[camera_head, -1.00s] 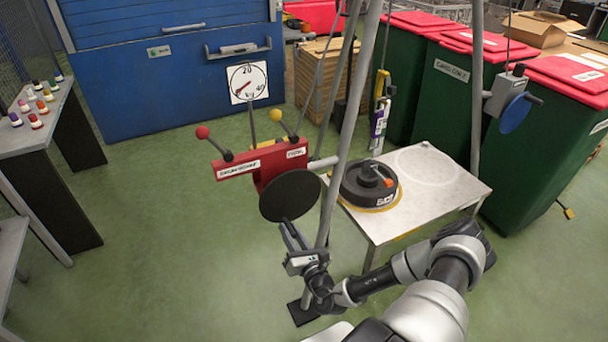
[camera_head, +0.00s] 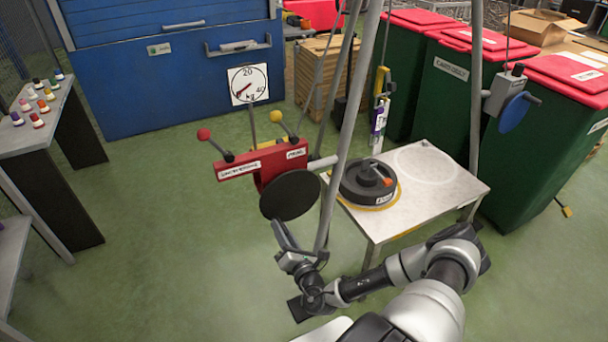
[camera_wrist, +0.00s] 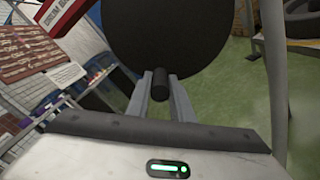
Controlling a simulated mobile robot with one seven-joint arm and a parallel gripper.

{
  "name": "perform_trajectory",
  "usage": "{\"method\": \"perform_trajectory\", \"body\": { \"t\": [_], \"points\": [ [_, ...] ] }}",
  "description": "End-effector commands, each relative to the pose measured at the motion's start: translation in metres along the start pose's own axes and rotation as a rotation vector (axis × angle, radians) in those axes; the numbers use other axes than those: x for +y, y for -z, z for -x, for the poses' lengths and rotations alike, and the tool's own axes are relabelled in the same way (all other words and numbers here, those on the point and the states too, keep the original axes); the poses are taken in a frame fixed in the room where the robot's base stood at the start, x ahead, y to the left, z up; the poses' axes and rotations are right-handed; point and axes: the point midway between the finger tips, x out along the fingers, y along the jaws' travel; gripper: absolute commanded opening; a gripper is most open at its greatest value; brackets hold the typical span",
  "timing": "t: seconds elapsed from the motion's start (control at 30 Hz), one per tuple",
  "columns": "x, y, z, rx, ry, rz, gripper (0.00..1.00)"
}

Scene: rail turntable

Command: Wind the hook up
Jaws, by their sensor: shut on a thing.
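My gripper (camera_head: 280,236) is at the lower edge of the black crank disc (camera_head: 290,195) on the red winch box (camera_head: 262,163). In the wrist view, my gripper's fingers (camera_wrist: 160,88) are shut on a short black crank handle (camera_wrist: 160,80) that sticks out from the disc (camera_wrist: 175,40). The hanging hook gear (camera_head: 380,112), with a yellow upper part and a pale labelled lower part, hangs above the table. Its lowest tip is too small to make out.
The metal table (camera_head: 440,185) has a pale circle beside the weight. A grey tripod leg (camera_head: 345,125) passes close by the disc. Red-knob and yellow-knob levers top the winch box. A blue-disc crank (camera_head: 514,112) is on the right leg. A dial (camera_head: 248,84) stands behind.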

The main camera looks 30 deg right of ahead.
Motion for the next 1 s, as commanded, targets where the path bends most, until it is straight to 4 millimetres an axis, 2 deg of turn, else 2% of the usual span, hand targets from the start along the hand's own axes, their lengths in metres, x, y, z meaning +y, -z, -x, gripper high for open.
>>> {"method": "perform_trajectory", "body": {
  "t": [0.03,0.37,0.73,1.0],
  "points": [
    [0.006,0.004,0.001,0.007,-0.009,-0.012,0.00],
    [0.008,0.003,0.001,0.006,-0.010,-0.028,0.00],
    [0.031,-0.003,0.001,0.005,-0.009,-0.286,0.00],
    [0.033,-0.003,0.000,0.004,-0.009,-0.328,0.00]
  ]
}}
